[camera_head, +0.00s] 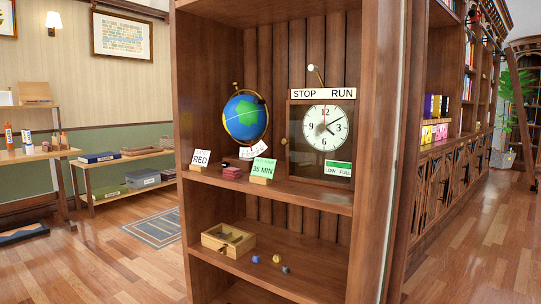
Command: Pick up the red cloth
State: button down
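A small dark-red item (231,173) lies on the upper shelf (300,193) of the wooden bookcase, between two cards. It may be the red cloth, folded, but it is too small to tell. A white card reading "RED" (201,159) stands to its left. A green card reading "35 MIN" (263,168) stands on a wooden block to its right. No other thing that looks like a red cloth shows. My gripper is not in view.
A globe (245,117) stands behind the cards, and a clock cabinet (321,137) stands to the right. The lower shelf holds an open wooden box (228,240) and several small balls. Side tables (120,160) stand at left. Open wooden floor (470,240) lies to the right.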

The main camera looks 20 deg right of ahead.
aim_at(233, 174)
jog(key=z, duration=0.05)
jog(key=k, duration=0.3)
jog(key=u, duration=0.95)
jog(key=i, duration=1.05)
jog(key=z, duration=1)
jog(key=i, duration=0.85)
jog(key=z, duration=0.95)
